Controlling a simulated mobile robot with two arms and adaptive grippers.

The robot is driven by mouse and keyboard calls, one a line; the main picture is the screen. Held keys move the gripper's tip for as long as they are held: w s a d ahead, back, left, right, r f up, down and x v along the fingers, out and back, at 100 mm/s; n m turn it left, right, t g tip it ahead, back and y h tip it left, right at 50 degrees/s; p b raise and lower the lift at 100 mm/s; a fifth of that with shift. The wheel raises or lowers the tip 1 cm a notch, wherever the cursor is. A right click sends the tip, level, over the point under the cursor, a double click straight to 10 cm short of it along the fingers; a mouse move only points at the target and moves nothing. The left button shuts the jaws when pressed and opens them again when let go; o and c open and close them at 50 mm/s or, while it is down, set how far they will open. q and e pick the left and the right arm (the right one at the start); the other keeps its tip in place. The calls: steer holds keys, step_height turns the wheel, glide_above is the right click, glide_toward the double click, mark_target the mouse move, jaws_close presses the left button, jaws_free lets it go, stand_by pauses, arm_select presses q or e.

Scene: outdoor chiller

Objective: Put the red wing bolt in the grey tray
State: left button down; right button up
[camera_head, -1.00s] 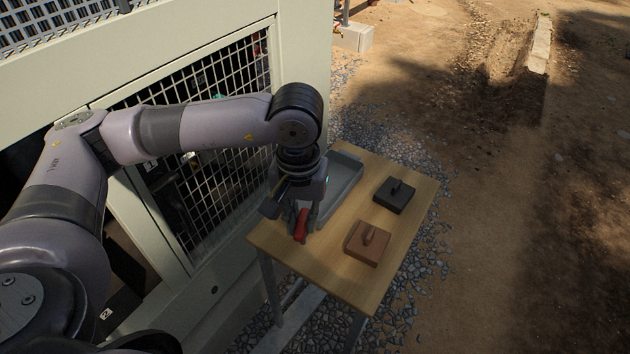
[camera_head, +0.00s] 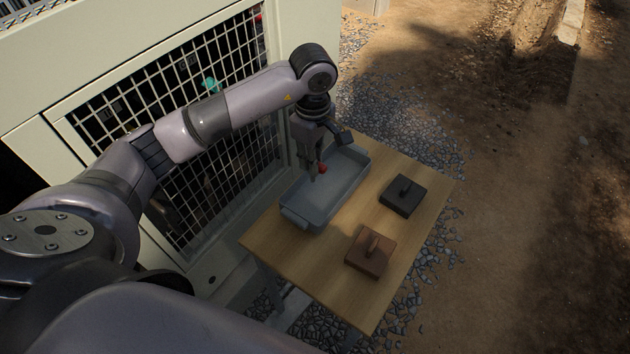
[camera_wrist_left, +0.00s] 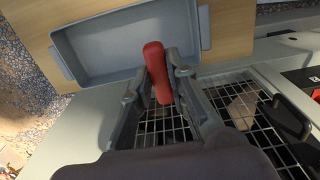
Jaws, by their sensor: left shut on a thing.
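The red wing bolt (camera_wrist_left: 156,72) is between the two fingers of my left gripper (camera_wrist_left: 160,72), which is shut on it. The tray (camera_wrist_left: 105,55) also shows beyond the bolt in the wrist view. I see nothing else in the tray. My right gripper is not in view.
Gravel surrounds the table.

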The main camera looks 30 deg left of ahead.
mark_target(314, 181)
arm_select(q)
step_height(314, 181, down, 5)
steer(key=shift+f+p, duration=0.1)
steer(key=shift+p, duration=0.3)
steer(key=shift+f, duration=0.2)
step_height(314, 181, down, 4)
steer(key=shift+d+r+p, duration=0.1)
steer(key=shift+p, duration=0.35)
steer(key=shift+f, duration=0.3)
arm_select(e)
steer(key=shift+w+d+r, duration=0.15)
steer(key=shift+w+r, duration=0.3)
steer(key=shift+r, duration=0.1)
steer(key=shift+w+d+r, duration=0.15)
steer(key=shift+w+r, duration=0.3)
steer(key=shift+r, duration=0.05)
arm_select(q)
steer(key=shift+f, duration=0.1)
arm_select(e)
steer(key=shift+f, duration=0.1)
arm_select(q)
steer(key=shift+f+b, duration=0.15)
steer(key=shift+b, duration=0.15)
steer(key=c, duration=1.7)
jaws_free()
steer(key=shift+o, duration=0.8)
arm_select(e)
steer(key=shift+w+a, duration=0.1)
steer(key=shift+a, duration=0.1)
